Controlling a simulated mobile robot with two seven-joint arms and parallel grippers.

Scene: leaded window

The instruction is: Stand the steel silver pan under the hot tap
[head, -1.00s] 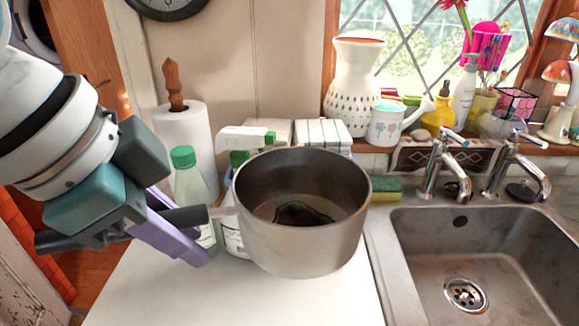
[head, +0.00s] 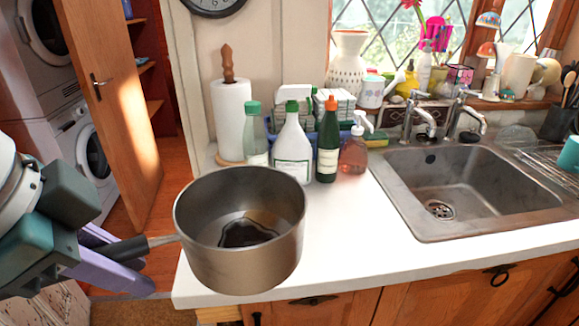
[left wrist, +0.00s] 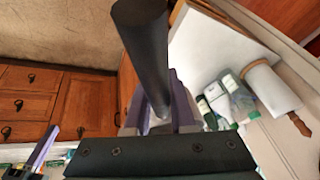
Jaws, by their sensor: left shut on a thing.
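The steel pan (head: 240,262) is upright, at the front left edge of the white counter in the head view. It looks held above the counter, though the gap under it is hidden. A dark patch shows inside; I cannot tell whether it is liquid or reflection. My left gripper (head: 122,258) is shut on the pan's dark handle (head: 150,244), which also shows in the left wrist view (left wrist: 143,40). Two taps, a left one (head: 416,118) and a right one (head: 466,118), stand behind the sink (head: 455,190). I cannot tell which is hot.
The counter (head: 345,235) between pan and sink is clear. A dish rack (head: 545,160) is right of the sink.

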